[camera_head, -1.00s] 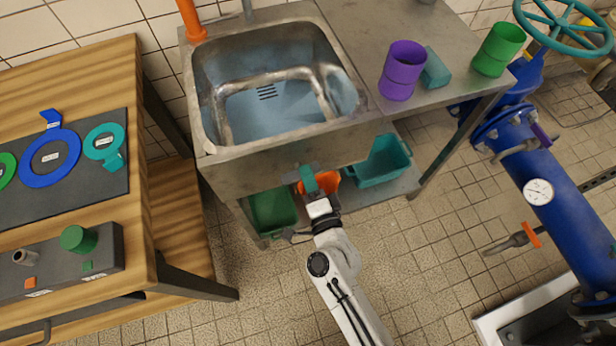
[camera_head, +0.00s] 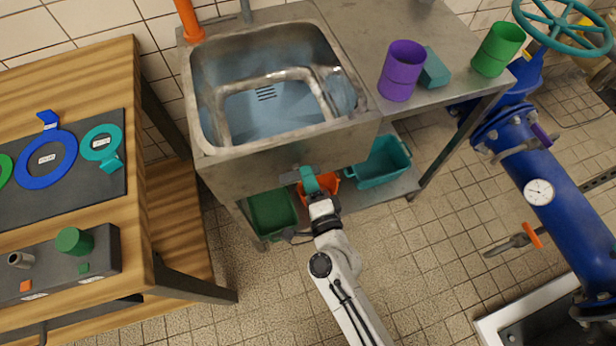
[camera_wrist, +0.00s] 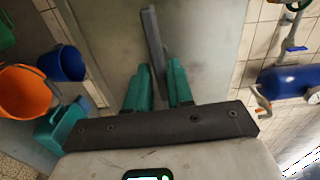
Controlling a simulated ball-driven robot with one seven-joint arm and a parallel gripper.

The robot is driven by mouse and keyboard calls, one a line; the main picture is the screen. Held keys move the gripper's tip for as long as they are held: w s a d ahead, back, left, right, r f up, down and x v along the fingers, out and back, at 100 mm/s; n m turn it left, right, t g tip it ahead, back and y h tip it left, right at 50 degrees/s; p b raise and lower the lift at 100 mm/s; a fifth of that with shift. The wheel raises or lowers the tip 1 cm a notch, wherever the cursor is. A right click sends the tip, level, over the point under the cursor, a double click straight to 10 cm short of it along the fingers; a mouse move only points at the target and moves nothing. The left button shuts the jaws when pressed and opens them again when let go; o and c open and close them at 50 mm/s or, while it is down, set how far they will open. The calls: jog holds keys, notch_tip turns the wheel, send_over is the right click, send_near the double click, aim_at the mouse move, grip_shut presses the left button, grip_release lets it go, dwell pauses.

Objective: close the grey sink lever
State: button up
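The grey sink lever (camera_wrist: 152,32) shows in the wrist view as a thin dark-grey bar against the sink's metal front. Its near end reaches down between my fingertips. In the head view the lever (camera_head: 289,174) is a small grey piece at the lower front of the sink (camera_head: 285,150), beside my gripper. My gripper (camera_wrist: 161,76) has two teal fingers, apart, with a gap between them; neither is clearly pressed on the lever. In the head view my gripper (camera_head: 309,180) is just in front of the sink's lower edge, and the arm hides part of the area.
An orange bucket (camera_wrist: 24,92), a blue bucket (camera_wrist: 62,63) and a teal crate (camera_head: 382,163) are around the under-sink shelf, close to my gripper. A green crate (camera_head: 271,214) is at its left. A wooden workbench (camera_head: 180,215) stands left; blue pipework (camera_head: 560,190) runs right.

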jog(key=shift+o, duration=1.3)
jog(key=b+v, duration=0.2)
jog(key=v, duration=0.8)
jog(key=shift+s, duration=0.4)
jog(key=shift+r, duration=0.1)
